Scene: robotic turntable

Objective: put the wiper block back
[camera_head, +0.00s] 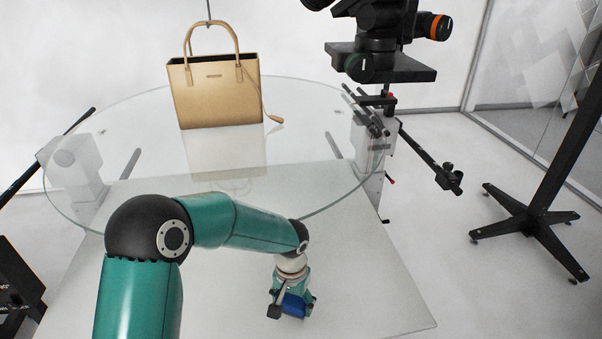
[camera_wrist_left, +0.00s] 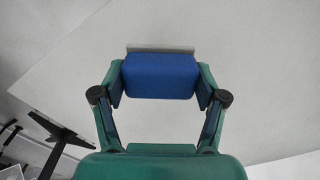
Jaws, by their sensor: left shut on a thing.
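The wiper block (camera_wrist_left: 160,77) is blue with a thin grey strip along its far edge. It sits between the two fingers of my left gripper (camera_wrist_left: 160,90), which is shut on it. In the head view the left arm comes in from the left and reaches to the front, and the left gripper (camera_head: 291,303) points downward there. The blue block (camera_head: 293,304) shows partly between its fingers, over a pale flat surface (camera_head: 380,290). I cannot tell whether the block touches that surface. My right gripper is not in view.
A round glass turntable (camera_head: 320,150) stands behind the arm with a tan handbag (camera_head: 215,92) upright on it, a thin line above its handle. A black camera mount (camera_head: 380,60) stands at the back right. A black stand (camera_head: 530,220) is at the right. Pale surface around the gripper looks clear.

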